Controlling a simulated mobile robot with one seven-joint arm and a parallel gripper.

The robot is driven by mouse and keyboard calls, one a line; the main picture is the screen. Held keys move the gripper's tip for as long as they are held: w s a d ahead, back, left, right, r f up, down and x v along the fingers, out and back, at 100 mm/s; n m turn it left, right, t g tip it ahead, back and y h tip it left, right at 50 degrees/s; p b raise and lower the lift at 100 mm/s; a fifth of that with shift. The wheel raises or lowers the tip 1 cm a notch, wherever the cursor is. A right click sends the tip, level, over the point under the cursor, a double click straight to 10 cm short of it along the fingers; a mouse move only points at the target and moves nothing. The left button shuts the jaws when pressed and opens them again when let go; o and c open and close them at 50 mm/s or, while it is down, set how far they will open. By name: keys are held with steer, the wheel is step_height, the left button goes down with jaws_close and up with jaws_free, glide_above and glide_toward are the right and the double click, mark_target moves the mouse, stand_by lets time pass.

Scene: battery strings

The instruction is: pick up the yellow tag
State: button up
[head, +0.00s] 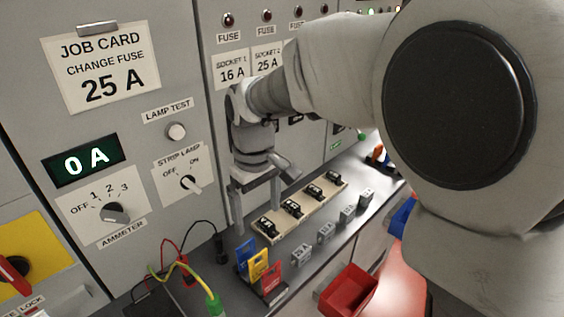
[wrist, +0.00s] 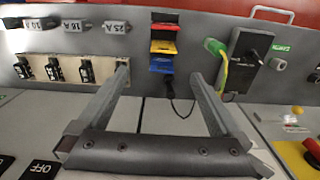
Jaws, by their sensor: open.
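The yellow tag (head: 258,264) stands upright in a row between a blue tag (head: 246,252) and a red tag (head: 271,278), on the grey shelf. In the wrist view the yellow tag (wrist: 163,47) lies between the red tag (wrist: 163,29) and the blue tag (wrist: 162,65). My gripper (head: 256,207) is open and empty, pointing down behind the tags in the head view. In the wrist view its fingers (wrist: 160,72) are spread wide, with the blue tag nearest the gap and the yellow tag beyond it. Neither finger visibly touches a tag.
A fuse board (head: 302,205) with several black fuses stands right of the gripper. Grey labelled blocks (head: 325,233) line the shelf front. A green plug (head: 213,304) with a yellow-green cable is left of the tags. A red bin (head: 348,289) sits at the front.

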steer(key=f, duration=0.1)
glide_toward(258, 265)
steer(key=f, duration=0.3)
steer(key=w+f, duration=0.1)
steer(key=f, duration=0.1)
steer(key=shift+f+b, duration=0.2)
steer(key=shift+b, duration=0.1)
steer(key=shift+s+a+f, duration=0.1)
steer(key=shift+f, duration=1.25)
steer(key=shift+s+f, duration=0.1)
steer(key=shift+f, duration=1.3)
steer(key=c, duration=1.3)
